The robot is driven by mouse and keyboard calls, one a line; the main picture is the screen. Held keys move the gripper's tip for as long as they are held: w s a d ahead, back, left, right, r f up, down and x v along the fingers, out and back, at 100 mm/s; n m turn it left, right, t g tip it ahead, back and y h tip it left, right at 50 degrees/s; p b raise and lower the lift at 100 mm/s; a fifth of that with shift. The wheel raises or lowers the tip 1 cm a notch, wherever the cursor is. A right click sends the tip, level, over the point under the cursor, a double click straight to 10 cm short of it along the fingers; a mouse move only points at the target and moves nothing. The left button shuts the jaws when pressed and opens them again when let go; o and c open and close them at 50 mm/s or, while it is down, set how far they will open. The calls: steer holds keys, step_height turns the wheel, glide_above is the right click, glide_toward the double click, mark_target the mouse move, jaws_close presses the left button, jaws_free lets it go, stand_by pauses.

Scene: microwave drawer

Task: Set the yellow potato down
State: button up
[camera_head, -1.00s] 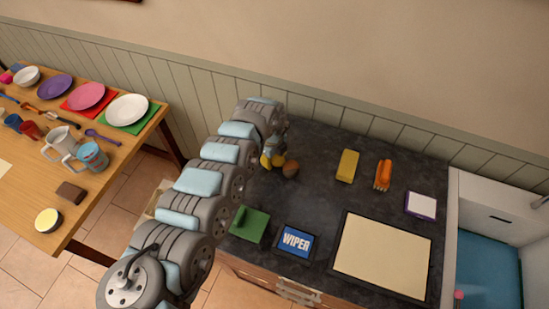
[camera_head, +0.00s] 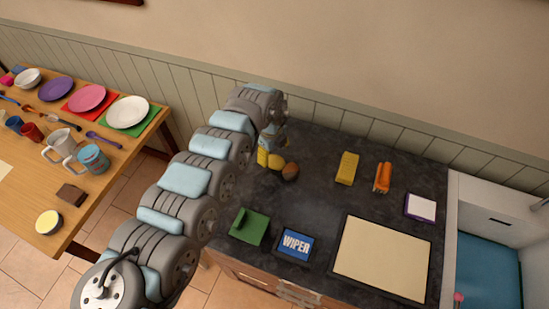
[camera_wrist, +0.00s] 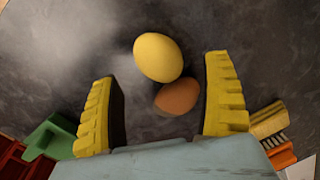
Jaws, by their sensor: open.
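The yellow potato (camera_wrist: 158,57) lies on the dark counter in the wrist view, just beyond and between my fingertips. It also shows in the head view (camera_head: 276,162), beside my gripper. A brown potato (camera_wrist: 177,97) lies close against it, between my yellow fingers; it shows at the right of the yellow one in the head view (camera_head: 290,171). My gripper (camera_wrist: 160,95) is open, with a wide gap between its fingers, and neither finger touches the yellow potato. In the head view my gripper (camera_head: 266,160) is partly hidden by my arm.
On the counter (camera_head: 330,200) are a yellow sponge (camera_head: 347,168), an orange brush (camera_head: 383,177), a green block-like item (camera_head: 249,226), a WIPER box (camera_head: 296,244) and a cream board (camera_head: 383,259). A wooden table (camera_head: 40,180) with dishes stands at left.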

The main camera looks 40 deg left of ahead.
mark_target(273, 160)
steer(key=r, duration=0.6)
steer(key=shift+s+r, duration=0.15)
steer(key=shift+s, duration=0.15)
